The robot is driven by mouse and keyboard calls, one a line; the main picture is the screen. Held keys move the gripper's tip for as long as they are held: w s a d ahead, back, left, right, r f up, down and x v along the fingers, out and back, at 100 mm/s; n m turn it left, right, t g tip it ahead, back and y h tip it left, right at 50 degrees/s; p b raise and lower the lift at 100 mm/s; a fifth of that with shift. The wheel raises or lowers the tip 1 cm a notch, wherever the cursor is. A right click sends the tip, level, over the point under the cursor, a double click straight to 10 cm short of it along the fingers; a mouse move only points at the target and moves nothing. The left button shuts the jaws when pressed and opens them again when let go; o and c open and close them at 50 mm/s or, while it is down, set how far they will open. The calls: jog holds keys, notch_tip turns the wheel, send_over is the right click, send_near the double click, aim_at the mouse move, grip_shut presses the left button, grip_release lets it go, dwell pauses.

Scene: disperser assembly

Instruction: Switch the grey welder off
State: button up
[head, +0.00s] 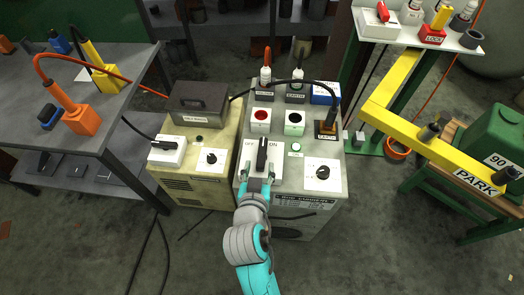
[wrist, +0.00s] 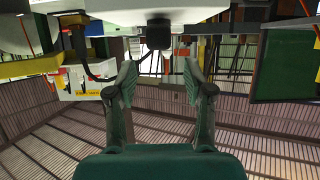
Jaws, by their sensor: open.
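The grey welder (head: 315,205) stands in the middle of the head view. On its top is a white switch plate marked OFF on the left and ON on the right, with a black switch lever (head: 262,152) between the marks. I cannot tell for sure which side the lever is set to. My gripper (head: 262,180) is at the near edge of that plate, its fingers apart and pointing at the lever. In the wrist view my gripper (wrist: 160,80) is open and empty. A black knob-like end (wrist: 158,33), likely the lever, shows just beyond and between the fingertips.
A green lamp (head: 295,147) and a black dial (head: 323,172) sit right of the switch. A cream welder (head: 200,188) with its own switch stands close on the left. A yellow bar marked PARK (head: 415,143) is at the right. A grey bench (head: 100,130) is at the left.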

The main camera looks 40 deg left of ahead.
aim_at(262, 154)
jog(key=x, duration=0.8)
grip_shut()
